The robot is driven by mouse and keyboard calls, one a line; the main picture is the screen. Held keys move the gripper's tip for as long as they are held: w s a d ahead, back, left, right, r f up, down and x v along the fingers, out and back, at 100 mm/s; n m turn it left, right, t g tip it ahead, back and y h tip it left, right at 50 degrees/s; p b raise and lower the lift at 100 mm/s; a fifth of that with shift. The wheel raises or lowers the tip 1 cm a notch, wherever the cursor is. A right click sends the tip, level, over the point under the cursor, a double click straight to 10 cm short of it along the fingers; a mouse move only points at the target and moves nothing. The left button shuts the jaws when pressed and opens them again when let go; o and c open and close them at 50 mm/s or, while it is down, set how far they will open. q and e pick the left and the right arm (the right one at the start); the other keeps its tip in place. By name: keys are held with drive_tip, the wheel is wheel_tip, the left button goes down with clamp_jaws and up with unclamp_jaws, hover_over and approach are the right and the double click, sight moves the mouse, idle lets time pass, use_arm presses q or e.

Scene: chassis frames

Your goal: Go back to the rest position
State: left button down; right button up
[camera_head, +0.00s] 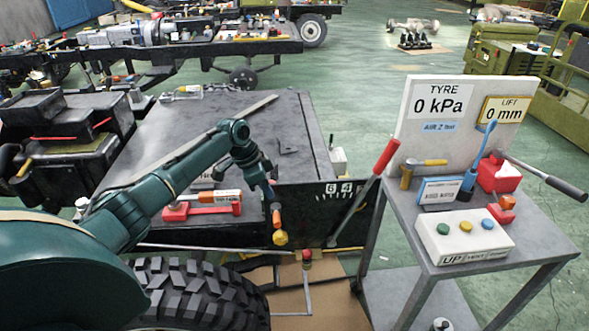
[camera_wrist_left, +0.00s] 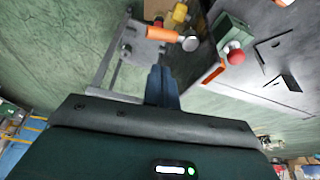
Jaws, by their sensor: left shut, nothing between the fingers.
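My left arm reaches in from the left in the head view, dark green, over the grey chassis deck. Its gripper (camera_head: 270,188) hangs downward beside the deck's front right edge. In the left wrist view the gripper's blue fingers (camera_wrist_left: 163,86) are together, with nothing between them. An orange and yellow fitting (camera_head: 279,225) shows just below the gripper in the head view; I cannot tell whether they touch. My right gripper is not in view.
The grey deck (camera_head: 255,125) carries a red tool (camera_head: 200,209). A large tyre (camera_head: 195,295) lies below my arm. A red-handled lever (camera_head: 385,157) rises beside the grey cart (camera_head: 530,235), which holds a button box (camera_head: 463,237) and tools. Green floor is open behind.

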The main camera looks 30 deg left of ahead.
use_arm(q)
drive_tip(key=s+d+f+g, duration=0.1)
drive_tip(key=s+d+f, duration=0.4)
drive_tip(key=s+d, duration=0.35)
drive_tip(key=s+d+f, duration=0.6)
drive_tip(key=s+d, duration=0.1)
drive_tip(key=d, duration=0.2)
drive_tip(key=s+r+n+t+y, duration=0.1)
drive_tip(key=s+r+n, duration=0.15)
drive_tip(key=s, duration=0.35)
drive_tip(key=s+d+r+n+y, duration=0.1)
drive_tip(key=s+r+n, duration=0.15)
drive_tip(key=s, duration=0.25)
drive_tip(key=s+r+n+t+y, duration=0.1)
drive_tip(key=s+r+n, duration=0.15)
drive_tip(key=s, duration=0.35)
drive_tip(key=w+d+f+t+h, duration=0.1)
drive_tip(key=w+d+f+t, duration=0.1)
drive_tip(key=f, duration=0.3)
drive_tip(key=w+d+f+t+h, duration=0.1)
drive_tip(key=w+d+f+t, duration=0.2)
drive_tip(key=f, duration=0.3)
drive_tip(key=shift+w+d+m+t+h, duration=0.2)
drive_tip(key=shift+w+m+t+h, duration=0.2)
drive_tip(key=shift+m+t, duration=0.1)
drive_tip(key=c, duration=2.1)
unclamp_jaws()
drive_tip(key=shift+c, duration=0.2)
